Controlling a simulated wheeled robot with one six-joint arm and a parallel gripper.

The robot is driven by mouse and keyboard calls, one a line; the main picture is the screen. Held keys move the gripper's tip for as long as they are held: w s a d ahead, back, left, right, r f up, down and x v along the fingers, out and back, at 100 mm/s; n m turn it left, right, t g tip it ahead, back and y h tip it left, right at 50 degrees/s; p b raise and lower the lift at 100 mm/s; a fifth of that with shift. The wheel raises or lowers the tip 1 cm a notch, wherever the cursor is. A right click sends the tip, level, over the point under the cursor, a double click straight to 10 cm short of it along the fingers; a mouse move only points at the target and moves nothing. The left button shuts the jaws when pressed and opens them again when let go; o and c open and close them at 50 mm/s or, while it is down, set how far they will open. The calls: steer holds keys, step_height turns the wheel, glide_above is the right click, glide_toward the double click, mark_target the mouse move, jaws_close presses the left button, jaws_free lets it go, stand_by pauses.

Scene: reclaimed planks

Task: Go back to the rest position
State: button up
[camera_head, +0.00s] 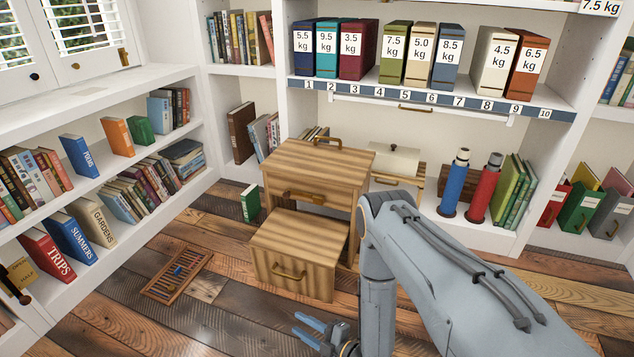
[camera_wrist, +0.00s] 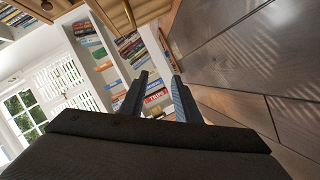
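My gripper (camera_head: 312,326) is low over the plank floor at the bottom middle of the head view, in front of the wooden step cabinet (camera_head: 314,180). Its two fingers also show in the wrist view (camera_wrist: 160,88), where they stand apart with nothing between them. My grey arm reaches in from the lower right and hides part of the floor and the cabinet's right side. The wrist view is tilted, with floor planks on the right and bookshelves beyond the fingertips.
A slatted wooden grate (camera_head: 177,273) lies on the floor at left. A green book (camera_head: 250,203) stands beside the cabinet. White shelves with books line the left and back. A blue cylinder (camera_head: 454,183) and a red cylinder (camera_head: 484,187) stand at right. The front-left floor is clear.

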steer(key=w+a+r+m+g+h, duration=0.2)
steer(key=w+a+r+m+h, duration=0.15)
steer(key=w+r, duration=0.65)
step_height(320, 180, up, 13)
steer(key=s+m+g+h, duration=0.2)
steer(key=s+m+h, duration=0.1)
steer(key=h, duration=0.1)
steer(key=s+d+r+m+g+h, duration=0.1)
steer(key=s+d+r+m+g, duration=0.15)
steer(key=s+r, duration=0.6)
steer(key=s+d+r+m+g+h, duration=0.1)
steer(key=s+d+r+m+h, duration=0.15)
steer(key=s+r, duration=0.6)
steer(key=s+d+r+m+g, duration=0.2)
steer(key=s+r+m, duration=0.25)
steer(key=s, duration=0.85)
steer(key=d+r+m+p, duration=0.3)
steer(key=d+r+p, duration=0.7)
steer(key=r+p, duration=0.3)
steer(key=d+r+m+h+p, duration=0.1)
steer(key=d+r+m+p, duration=0.2)
steer(key=d+r+p, duration=0.7)
step_height(320, 180, up, 4)
steer(key=p, duration=0.6)
steer(key=shift+p, duration=0.3)
